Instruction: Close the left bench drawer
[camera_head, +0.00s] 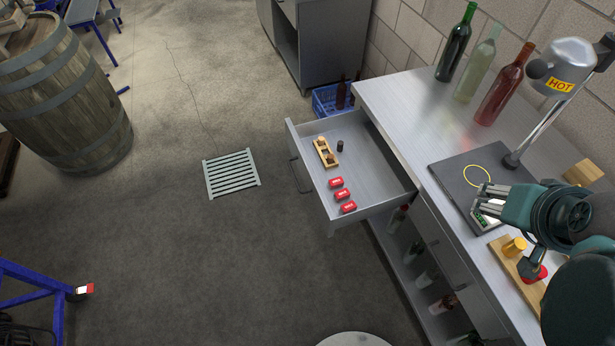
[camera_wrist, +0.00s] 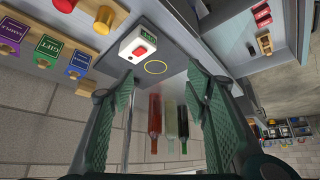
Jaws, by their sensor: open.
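The left bench drawer (camera_head: 365,184) is pulled far out of the bench in the head view. Its handle (camera_head: 298,176) is on the front panel, facing the open floor. Inside lie red items (camera_head: 341,195), a small wooden holder (camera_head: 326,152) and a small dark cylinder (camera_head: 340,146). The drawer also shows at the upper right of the wrist view (camera_wrist: 243,48). My gripper (camera_head: 484,203) is over the bench top to the right of the drawer, apart from it. Its fingers are spread with nothing between them in the wrist view (camera_wrist: 165,85).
Three bottles (camera_head: 497,92) stand at the back of the bench top (camera_head: 405,98). A lamp marked HOT (camera_head: 560,68) rises over a dark plate (camera_head: 460,174). A blue crate (camera_head: 325,103) is on the floor behind the drawer. The floor before the drawer (camera_head: 240,240) is clear apart from a flat grate (camera_head: 231,173).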

